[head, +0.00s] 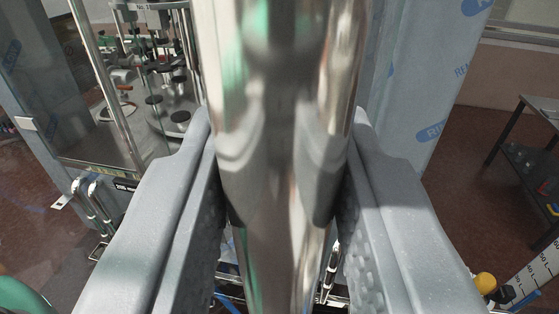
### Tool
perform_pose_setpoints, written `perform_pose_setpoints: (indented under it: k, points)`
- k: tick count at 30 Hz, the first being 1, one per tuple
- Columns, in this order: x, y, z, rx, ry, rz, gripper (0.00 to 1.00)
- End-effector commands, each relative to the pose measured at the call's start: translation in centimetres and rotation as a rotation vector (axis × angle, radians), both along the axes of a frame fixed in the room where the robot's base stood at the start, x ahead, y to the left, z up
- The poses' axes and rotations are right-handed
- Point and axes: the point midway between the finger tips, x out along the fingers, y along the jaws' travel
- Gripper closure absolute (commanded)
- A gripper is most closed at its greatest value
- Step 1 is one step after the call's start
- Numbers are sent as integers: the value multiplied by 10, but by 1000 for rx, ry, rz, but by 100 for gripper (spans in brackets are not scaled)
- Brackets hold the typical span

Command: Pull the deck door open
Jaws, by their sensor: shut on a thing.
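A shiny vertical metal bar (285,60), which looks like the door handle, fills the middle of the view very close up. My gripper (282,190) is shut on it, with one grey finger on each side. The bar hides much of what lies behind it. A clear panel with a metal edge (105,85) shows at the left. I cannot tell whether it is part of the deck door, nor how far the door stands open.
Machine parts with round dark discs (160,100) stand behind the clear panel. A film-wrapped panel (425,80) stands right of the bar. A dark table (530,150) is at the far right. Red-brown floor (465,165) shows between them. A yellow knob (485,283) is at lower right.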

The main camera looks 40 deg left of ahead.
Motion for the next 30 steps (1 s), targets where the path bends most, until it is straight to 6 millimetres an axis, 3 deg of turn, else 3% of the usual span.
perform_pose_setpoints:
  k: [5, 6, 8, 30]
  points:
    - [0, 0, 0, -1, -1, -1, 100]
    - [0, 0, 0, -1, -1, -1, 72]
    - [-1, 0, 0, -1, -1, -1, 55]
    - [-5, -5, 2, 1, -1, -4, 55]
